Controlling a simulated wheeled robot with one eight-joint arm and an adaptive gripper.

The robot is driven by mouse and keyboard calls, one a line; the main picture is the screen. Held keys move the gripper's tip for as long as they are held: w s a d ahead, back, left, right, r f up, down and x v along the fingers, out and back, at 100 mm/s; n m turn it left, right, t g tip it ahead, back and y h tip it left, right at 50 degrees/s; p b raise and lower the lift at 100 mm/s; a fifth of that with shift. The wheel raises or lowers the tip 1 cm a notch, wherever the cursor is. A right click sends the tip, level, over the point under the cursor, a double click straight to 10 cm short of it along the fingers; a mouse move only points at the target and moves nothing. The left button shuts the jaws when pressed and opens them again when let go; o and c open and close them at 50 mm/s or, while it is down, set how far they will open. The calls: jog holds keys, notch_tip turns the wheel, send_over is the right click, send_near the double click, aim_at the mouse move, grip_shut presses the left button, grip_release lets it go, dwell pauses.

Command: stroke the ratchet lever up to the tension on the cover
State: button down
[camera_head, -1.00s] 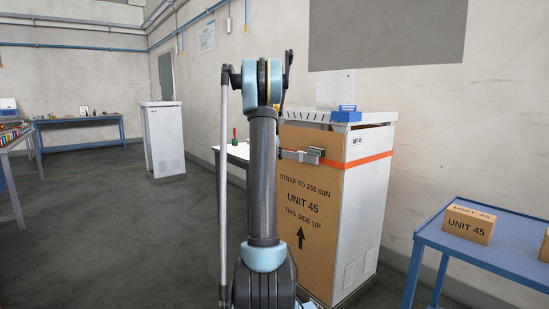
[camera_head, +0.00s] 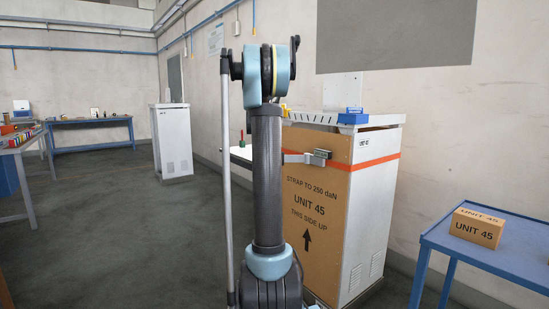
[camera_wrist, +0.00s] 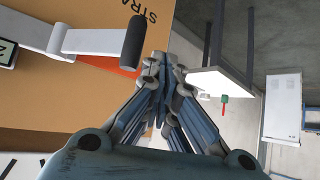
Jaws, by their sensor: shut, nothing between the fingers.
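The brown cardboard cover (camera_head: 318,215), printed UNIT 45, stands against the white cabinet with an orange strap (camera_head: 375,162) across it. The ratchet (camera_head: 312,158) sits on the cover's front at strap height. In the wrist view, the ratchet's pale metal lever (camera_wrist: 88,41) ends in a black grip (camera_wrist: 133,42). A small display (camera_wrist: 6,50) shows at the left edge. My gripper (camera_wrist: 160,62) is shut and empty, its fingertips just right of and below the black grip in the picture. Touch between them cannot be told. In the head view my arm hides the gripper.
A blue table (camera_head: 480,250) with a small UNIT 45 box (camera_head: 478,228) stands at the right. A white table (camera_wrist: 222,82) with a red-green item (camera_wrist: 224,100) is near the cover.

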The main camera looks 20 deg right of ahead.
jog(key=shift+v, duration=1)
jog(key=shift+a, duration=0.1)
dwell(0.9)
jog(key=s+a+f+n+g+y, duration=0.1)
jog(key=s+a+f, duration=0.1)
jog(key=s+a, duration=0.5)
jog(key=s+a+f+n+g+y, duration=0.1)
jog(key=s+a+f, duration=0.15)
jog(key=s, duration=0.85)
jog(key=s+a+f+n+y, duration=0.1)
jog(key=s+a+f+n, duration=0.1)
jog(key=s+a, duration=0.5)
jog(key=s+a+f+n+g+y, duration=0.1)
jog(key=s+a+f, duration=0.2)
jog(key=s, duration=0.6)
jog(key=s+a+f+n+g+y, duration=0.1)
jog(key=s+a+f, duration=0.1)
jog(key=s+f, duration=0.6)
jog(key=s+a+f+n+g+y, duration=0.1)
jog(key=s+f, duration=0.5)
jog(key=s, duration=0.6)
jog(key=a+n, duration=0.1)
jog(key=a, duration=0.1)
jog(key=shift+s+a, duration=0.2)
jog(key=shift+a, duration=0.1)
jog(key=shift+f, duration=0.1)
